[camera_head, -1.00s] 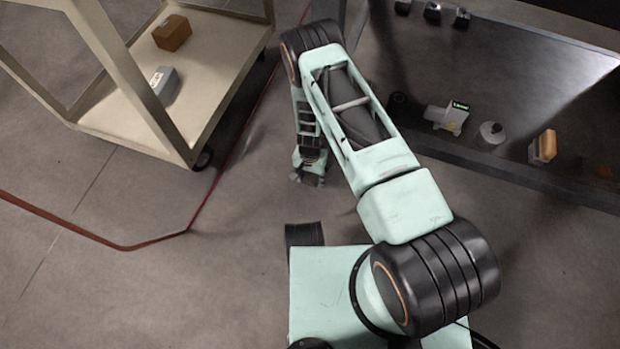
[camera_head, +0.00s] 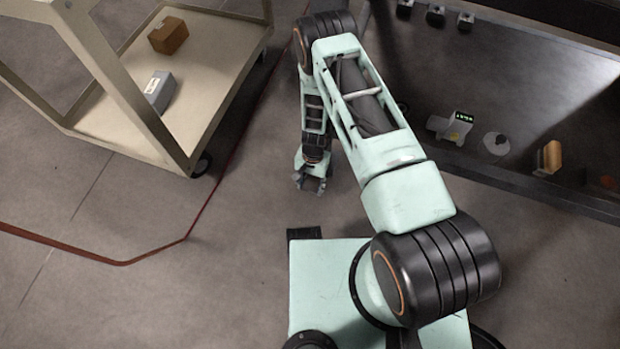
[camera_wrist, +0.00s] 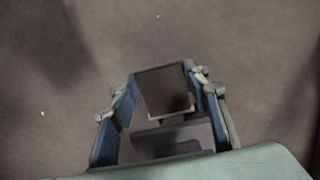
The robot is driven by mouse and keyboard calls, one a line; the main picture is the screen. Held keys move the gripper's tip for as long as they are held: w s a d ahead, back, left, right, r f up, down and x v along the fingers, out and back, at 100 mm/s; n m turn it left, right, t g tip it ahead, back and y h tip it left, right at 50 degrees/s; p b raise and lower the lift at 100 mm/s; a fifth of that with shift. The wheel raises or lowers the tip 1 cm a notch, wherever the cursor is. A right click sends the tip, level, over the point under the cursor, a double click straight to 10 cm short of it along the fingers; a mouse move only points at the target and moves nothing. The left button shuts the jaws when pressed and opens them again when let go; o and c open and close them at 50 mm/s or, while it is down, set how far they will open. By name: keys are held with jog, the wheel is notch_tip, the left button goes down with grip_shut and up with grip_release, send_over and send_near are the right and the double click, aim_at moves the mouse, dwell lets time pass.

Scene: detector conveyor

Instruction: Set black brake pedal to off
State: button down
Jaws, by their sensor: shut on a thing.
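My gripper (camera_head: 311,187) hangs low over the bare floor in the head view, to the right of the cart and clear of it. In the wrist view my gripper (camera_wrist: 163,78) has its two blue-sided fingers on either side of a dark square-faced piece (camera_wrist: 165,92) with a pale lower edge. The fingers are shut on this piece. I cannot tell whether it is the black brake pedal. No other brake pedal can be made out for certain in either view.
A beige cart (camera_head: 110,128) with a brown box (camera_head: 168,36) and a grey box (camera_head: 160,90) stands at left. A dark wheel (camera_head: 202,164) shows under its corner. A dark conveyor (camera_head: 530,85) with small items lies at right. Floor between is clear.

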aim_at(311, 185)
jog(key=c, duration=1.1)
grip_release()
jog(key=shift+w+d+r, duration=0.1)
jog(key=shift+w+r, duration=0.05)
jog(key=shift+r, duration=1.1)
jog(key=shift+w+r, duration=0.15)
jog(key=shift+r, duration=1.1)
jog(key=shift+w+d+r, duration=0.1)
jog(key=shift+w+r, duration=0.05)
jog(key=shift+r, duration=1.1)
